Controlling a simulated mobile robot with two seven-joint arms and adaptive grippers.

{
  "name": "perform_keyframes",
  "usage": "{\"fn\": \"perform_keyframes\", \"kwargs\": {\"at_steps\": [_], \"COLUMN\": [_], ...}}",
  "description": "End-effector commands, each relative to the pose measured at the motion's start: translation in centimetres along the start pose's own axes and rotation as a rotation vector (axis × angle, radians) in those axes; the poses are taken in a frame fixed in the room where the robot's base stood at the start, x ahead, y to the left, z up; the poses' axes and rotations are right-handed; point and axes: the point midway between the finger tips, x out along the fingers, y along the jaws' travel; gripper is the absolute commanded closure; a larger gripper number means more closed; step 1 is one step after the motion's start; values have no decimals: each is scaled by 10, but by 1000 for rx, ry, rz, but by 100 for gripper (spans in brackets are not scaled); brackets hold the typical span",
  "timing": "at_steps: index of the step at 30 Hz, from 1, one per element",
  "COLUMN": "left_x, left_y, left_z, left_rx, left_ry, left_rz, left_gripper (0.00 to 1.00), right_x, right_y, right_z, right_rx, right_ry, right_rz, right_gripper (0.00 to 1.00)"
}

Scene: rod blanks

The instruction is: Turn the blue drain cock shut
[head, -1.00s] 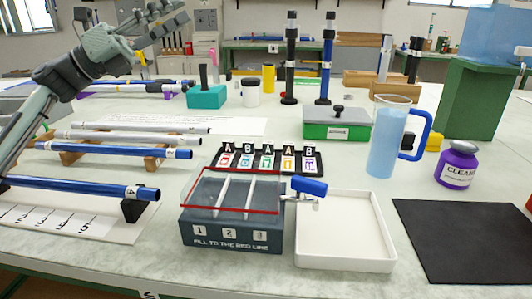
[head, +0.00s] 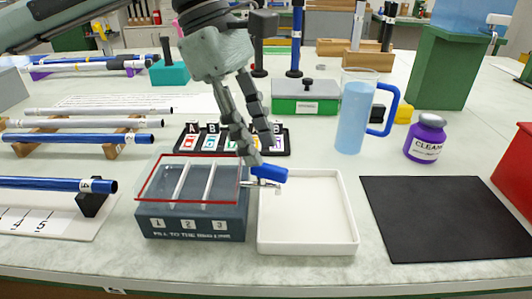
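The blue drain cock (head: 269,173) is on the right wall of a dark grey tank (head: 195,222). Its blue handle points right and slightly down, and its metal spout (head: 277,188) reaches over the white tray (head: 308,243). The tank has a red line around its top and numbered compartments 1, 2 and 3. My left gripper (head: 261,155) comes from above with its fingers apart and pointing down. Its fingertips are just above and behind the blue handle; I cannot tell whether they touch it. My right gripper is not in view.
A blue-filled jug (head: 354,118) and a purple cleaner bottle (head: 426,138) stand to the right. A black mat (head: 445,220) lies empty at front right. Blue and grey rods on stands (head: 105,145) are at left. Lettered cards (head: 190,139) stand behind the tank.

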Motion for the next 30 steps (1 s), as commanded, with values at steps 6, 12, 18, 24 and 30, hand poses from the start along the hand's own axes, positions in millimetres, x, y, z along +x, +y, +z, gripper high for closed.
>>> {"fn": "perform_keyframes", "kwargs": {"at_steps": [6,12,18,24,30], "left_x": [28,35,35,35,35], "left_y": [0,0,0,0,0], "left_z": [1,1,1,1,1], "left_rx": [0,-1,-1,-1,-1], "left_ry": [-1,-3,-3,-4,-4], "left_rz": [-2,0,0,0,0], "left_gripper": [66,66,69,94,100], "right_x": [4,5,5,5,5], "right_y": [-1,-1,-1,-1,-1], "right_z": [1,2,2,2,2], "right_rx": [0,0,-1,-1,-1], "right_ry": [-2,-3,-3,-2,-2], "right_rz": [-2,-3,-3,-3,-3], "right_gripper": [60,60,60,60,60]}}
